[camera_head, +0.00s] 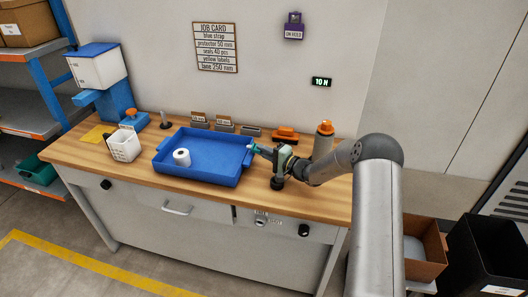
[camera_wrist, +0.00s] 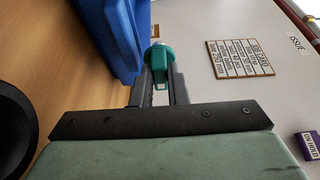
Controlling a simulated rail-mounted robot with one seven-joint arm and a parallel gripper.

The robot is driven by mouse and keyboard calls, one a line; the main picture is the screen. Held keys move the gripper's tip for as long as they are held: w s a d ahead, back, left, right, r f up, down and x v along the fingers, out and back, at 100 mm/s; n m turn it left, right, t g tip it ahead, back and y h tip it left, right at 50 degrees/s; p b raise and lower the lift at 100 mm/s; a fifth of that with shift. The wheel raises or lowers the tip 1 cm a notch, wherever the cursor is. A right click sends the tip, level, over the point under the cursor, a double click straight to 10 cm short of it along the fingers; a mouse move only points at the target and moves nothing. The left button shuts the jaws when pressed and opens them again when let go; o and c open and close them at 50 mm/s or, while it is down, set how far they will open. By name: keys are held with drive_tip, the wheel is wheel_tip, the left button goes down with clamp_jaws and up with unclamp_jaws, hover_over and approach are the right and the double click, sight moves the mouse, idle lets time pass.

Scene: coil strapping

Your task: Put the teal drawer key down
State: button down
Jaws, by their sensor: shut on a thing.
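The teal drawer key (camera_wrist: 158,57) is between the fingertips of my gripper (camera_wrist: 158,88) in the wrist view, with its teal head showing beyond the fingers. In the head view the key (camera_head: 256,148) shows as a small teal spot at the right rim of the blue tray. My gripper (camera_head: 262,150) is shut on it and points left, above the wooden worktop (camera_head: 225,198). I cannot tell whether the key touches the tray rim.
The blue tray (camera_head: 215,178) holds a white roll (camera_head: 182,157). A white basket (camera_head: 124,145) stands to its left. Small holders (camera_head: 225,125), an orange item (camera_head: 285,134) and an orange-topped post (camera_head: 325,142) stand behind. The front right worktop is bare.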

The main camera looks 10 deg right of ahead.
drive_tip(key=shift+s+f+b, duration=0.1)
drive_tip(key=shift+f+b, duration=0.5)
drive_tip(key=shift+b, duration=0.25)
